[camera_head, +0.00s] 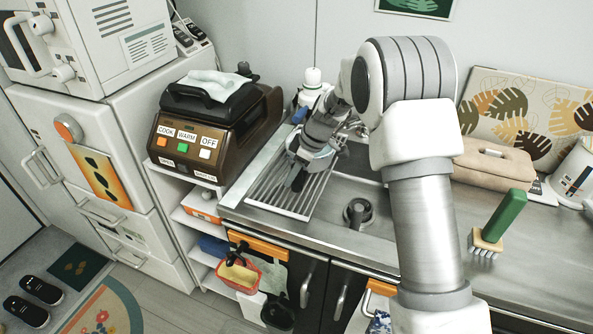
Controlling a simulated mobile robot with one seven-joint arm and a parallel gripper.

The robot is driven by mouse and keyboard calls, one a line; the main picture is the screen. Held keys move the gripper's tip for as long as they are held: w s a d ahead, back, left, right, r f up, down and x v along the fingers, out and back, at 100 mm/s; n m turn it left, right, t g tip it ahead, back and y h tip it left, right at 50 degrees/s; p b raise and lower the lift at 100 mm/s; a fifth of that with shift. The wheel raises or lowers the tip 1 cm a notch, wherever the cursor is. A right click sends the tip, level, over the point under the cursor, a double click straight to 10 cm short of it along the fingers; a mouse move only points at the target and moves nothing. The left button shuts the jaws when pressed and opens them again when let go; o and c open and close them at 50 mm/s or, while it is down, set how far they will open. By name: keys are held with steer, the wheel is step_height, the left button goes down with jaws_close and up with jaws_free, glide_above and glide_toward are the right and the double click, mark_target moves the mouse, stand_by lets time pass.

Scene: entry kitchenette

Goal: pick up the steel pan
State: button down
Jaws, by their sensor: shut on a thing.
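The steel pan (318,163) is at the drain rack beside the sink, mostly hidden by my gripper. Part of its pale, shiny rounded side shows, and a dark handle-like piece (298,181) points toward the front of the counter. My gripper (300,160) is at the pan, shut on it. The exact finger contact is hidden. I cannot tell whether the pan rests on the rack or is just above it.
The ribbed drain rack (283,200) lies under the pan. A brown cooker (205,125) stands to the left. A white bottle (312,82) is behind. A green-handled brush (500,222) and a beige tissue case (493,166) are on the right. The front counter is mostly clear.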

steer(key=shift+w+r, duration=0.1)
steer(key=shift+r, duration=0.75)
steer(key=shift+v, duration=1)
steer(key=s+d+b, duration=0.1)
steer(key=s+d, duration=0.3)
steer(key=d, duration=1.2)
steer(key=shift+s+d, duration=0.25)
steer(key=shift+d, duration=0.25)
